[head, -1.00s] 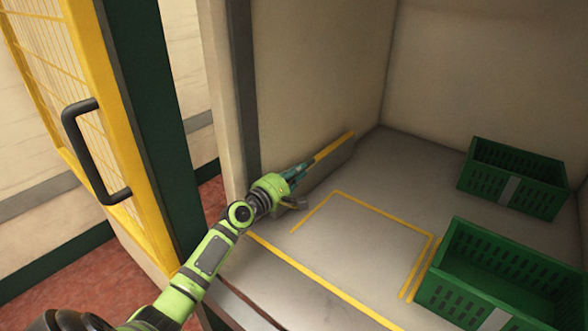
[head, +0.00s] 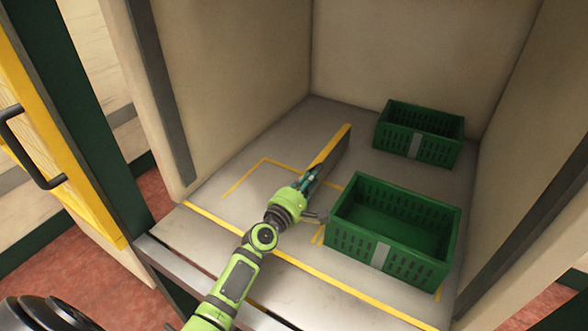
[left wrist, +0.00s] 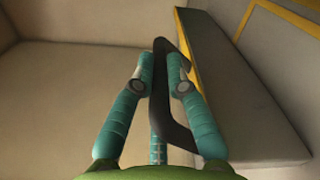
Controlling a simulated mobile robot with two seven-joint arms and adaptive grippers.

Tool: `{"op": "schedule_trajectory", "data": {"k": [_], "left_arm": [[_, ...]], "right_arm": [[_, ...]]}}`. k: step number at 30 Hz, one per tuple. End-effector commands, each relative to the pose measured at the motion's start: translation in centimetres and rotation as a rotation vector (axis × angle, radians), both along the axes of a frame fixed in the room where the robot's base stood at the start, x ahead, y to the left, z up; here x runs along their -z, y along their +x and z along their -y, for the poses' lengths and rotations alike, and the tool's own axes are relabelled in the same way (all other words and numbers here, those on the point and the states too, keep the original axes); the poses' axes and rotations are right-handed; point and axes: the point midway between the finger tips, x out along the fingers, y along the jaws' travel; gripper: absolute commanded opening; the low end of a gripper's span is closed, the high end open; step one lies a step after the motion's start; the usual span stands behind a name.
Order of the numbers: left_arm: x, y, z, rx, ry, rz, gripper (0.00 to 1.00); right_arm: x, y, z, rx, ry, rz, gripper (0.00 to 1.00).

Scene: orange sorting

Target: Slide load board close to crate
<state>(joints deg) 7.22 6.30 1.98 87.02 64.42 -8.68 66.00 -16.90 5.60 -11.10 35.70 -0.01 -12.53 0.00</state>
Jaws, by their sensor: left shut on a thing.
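The load board (head: 334,160) is a grey upright panel with a yellow top edge, standing on the floor of the booth. It also shows in the left wrist view (left wrist: 235,85), with its black handle (left wrist: 168,115). My left gripper (head: 310,179) has its teal fingers shut on the handle, which passes between them in the left wrist view (left wrist: 162,68). The near green crate (head: 346,246) stands just right of the gripper and board. The far green crate (head: 390,145) stands behind it, right of the board's far end. Both look empty. My right gripper is out of view.
Yellow tape lines (head: 238,183) mark the floor left of the board, and that floor is clear. The booth's left wall (head: 220,90) and right wall (head: 525,150) bound the space. An open yellow-framed door (head: 75,200) stands at the left.

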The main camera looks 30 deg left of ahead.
Motion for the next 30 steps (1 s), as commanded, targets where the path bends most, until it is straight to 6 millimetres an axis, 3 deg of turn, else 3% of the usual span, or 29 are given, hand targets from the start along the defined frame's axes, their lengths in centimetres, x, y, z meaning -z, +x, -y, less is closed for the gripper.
{"op": "schedule_trajectory", "data": {"k": [7, 21, 22, 24, 30], "left_arm": [[-0.1, -0.3, 3.0, -0.002, -0.001, 0.0, 0.0], [0.1, -0.3, 3.6, -0.001, -0.001, 0.0, 0.0], [0.1, -0.3, 3.6, -0.001, -0.001, 0.0, 0.19], [0.1, -0.3, 3.6, -0.001, -0.001, 0.0, 0.39], [0.0, -0.3, 3.5, -0.003, -0.001, 0.001, 0.39]], "right_arm": [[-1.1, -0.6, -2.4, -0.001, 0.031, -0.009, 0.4], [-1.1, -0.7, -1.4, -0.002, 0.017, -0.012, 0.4], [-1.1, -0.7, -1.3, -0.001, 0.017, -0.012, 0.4], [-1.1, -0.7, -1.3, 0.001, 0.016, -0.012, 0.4], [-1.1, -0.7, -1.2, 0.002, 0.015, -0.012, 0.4]]}}
